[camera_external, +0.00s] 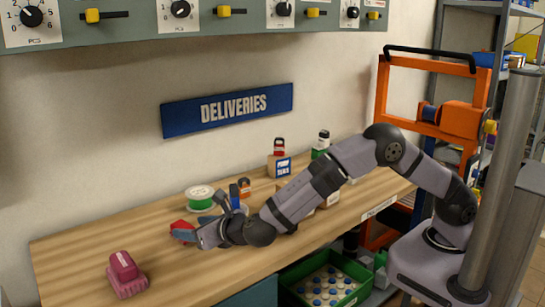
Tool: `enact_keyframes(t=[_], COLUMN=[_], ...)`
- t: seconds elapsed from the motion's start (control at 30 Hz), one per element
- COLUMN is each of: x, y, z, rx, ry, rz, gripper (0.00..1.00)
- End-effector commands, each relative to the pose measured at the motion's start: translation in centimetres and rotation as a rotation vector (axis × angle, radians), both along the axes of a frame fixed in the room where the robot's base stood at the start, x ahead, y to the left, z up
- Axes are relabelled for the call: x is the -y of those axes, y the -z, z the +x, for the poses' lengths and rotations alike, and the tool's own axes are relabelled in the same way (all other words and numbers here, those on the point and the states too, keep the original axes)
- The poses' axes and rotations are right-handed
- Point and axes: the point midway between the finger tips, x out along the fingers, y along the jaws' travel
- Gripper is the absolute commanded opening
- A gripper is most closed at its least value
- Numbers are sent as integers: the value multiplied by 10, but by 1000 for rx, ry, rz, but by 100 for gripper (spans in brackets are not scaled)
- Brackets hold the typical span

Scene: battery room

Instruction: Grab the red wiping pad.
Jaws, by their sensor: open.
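A crimson-red block with a raised grip on a wider base (127,276) sits on the bench at the front left, apart from my gripper; it looks like the wiping pad. My gripper (187,233) is low over the bench, to the right of and behind this block, pointing left. It is open. A small bright red item (181,226) shows right at the jaws, with a bluish part beside it. It is partly hidden, and I cannot tell what it is or whether the fingers touch it.
A green-and-white spool (200,196) and small bottles (245,187) stand just behind my gripper. Labelled blocks (279,166) stand further right. A green crate (326,285) is below the bench (70,255). The bench's left part is mostly clear.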

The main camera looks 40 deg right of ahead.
Motion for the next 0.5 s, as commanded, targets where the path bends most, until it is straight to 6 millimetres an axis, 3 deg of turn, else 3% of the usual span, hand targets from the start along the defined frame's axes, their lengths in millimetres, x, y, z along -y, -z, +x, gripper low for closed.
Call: enact_keyframes(t=[0.17, 0.5], x=[-2, -11], y=[1, 12], z=[7, 41], rx=[1, 1], ry=[0, 1], rz=[0, 0], gripper=[55, 55])
